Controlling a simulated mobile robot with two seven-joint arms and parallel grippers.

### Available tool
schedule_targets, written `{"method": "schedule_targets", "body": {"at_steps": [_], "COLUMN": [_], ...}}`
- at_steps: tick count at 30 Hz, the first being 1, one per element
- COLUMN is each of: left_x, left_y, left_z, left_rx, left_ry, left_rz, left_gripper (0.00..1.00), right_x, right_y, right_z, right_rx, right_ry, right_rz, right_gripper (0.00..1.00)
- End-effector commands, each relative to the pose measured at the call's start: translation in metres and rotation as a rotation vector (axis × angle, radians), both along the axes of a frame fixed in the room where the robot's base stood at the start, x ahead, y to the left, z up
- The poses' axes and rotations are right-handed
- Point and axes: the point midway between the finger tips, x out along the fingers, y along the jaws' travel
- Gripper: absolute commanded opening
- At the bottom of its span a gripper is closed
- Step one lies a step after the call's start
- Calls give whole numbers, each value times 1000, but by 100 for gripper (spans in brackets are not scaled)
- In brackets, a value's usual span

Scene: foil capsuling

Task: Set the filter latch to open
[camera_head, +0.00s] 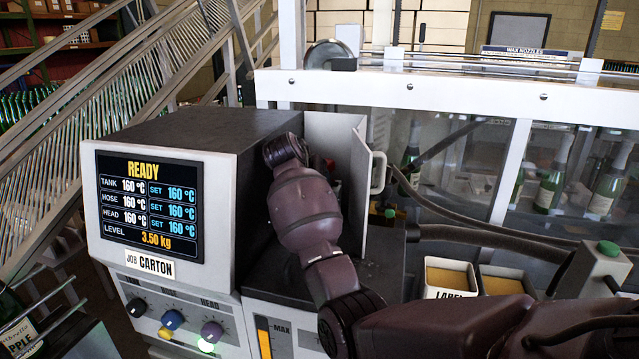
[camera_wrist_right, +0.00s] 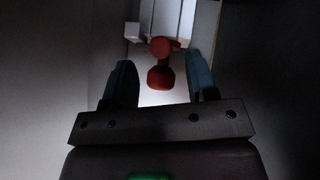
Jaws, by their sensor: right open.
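The filter latch appears to be the red handle (camera_wrist_right: 160,75) in the right wrist view, inside a narrow pale compartment. My right gripper (camera_wrist_right: 160,84) is open, with one blue-grey finger on each side of the red handle. I cannot tell whether the fingers touch it. In the head view my right arm reaches into the open cabinet beside the control box (camera_head: 165,190). There the arm hides the gripper and nearly all of the latch; only a bit of red shows behind it. My left gripper is not in view.
The cabinet door (camera_head: 349,185) stands open with a white handle (camera_head: 378,173), just right of my arm. The control panel has several knobs (camera_head: 172,320). A dark hose (camera_head: 480,235), wax bins (camera_head: 447,277) and a glazed enclosure with bottles (camera_head: 552,184) lie to the right.

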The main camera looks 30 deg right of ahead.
Motion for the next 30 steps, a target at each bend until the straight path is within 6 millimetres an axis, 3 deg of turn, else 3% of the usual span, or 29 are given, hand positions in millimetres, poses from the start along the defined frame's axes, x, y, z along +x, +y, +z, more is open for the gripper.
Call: {"method": "schedule_targets", "body": {"at_steps": [7,19,27,30], "left_x": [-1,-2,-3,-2], "left_y": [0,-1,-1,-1], "left_z": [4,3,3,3], "left_rx": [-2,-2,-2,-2], "left_ry": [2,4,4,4], "left_rz": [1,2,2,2], "left_gripper": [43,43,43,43], "right_x": [9,10,10,10], "right_y": [-18,-22,-22,-22], "right_z": [-18,-23,-22,-22], "right_rx": [-2,0,0,-1], "right_ry": [1,0,0,-1], "right_rz": [-1,0,0,0], "right_gripper": [52,52,11,0]}}
